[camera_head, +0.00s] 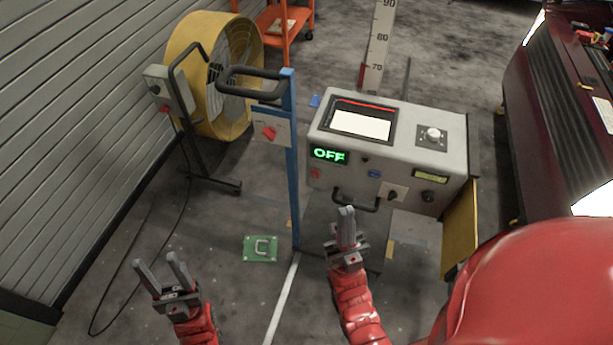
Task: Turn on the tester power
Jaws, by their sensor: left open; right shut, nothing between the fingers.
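The tester (400,150) is a grey box standing right of centre, with a sloped top and a front panel. Its display (329,154) reads OFF in green. On the front panel are a small dark switch (392,195) on a light plate, a red button (315,173) and a black knob (428,196). A white knob (432,136) sits on its top. My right gripper (346,211) is shut and empty, in front of the lower front panel near the black handle (356,203). My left gripper (156,259) is open and empty at lower left, away from the tester.
A blue post (291,170) with a black handle and a red-switch box (270,131) stands left of the tester. A yellow fan (230,110) and a control stand (170,90) are further left. A green plate (261,248) lies on the floor. A yellow panel (460,228) is at right.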

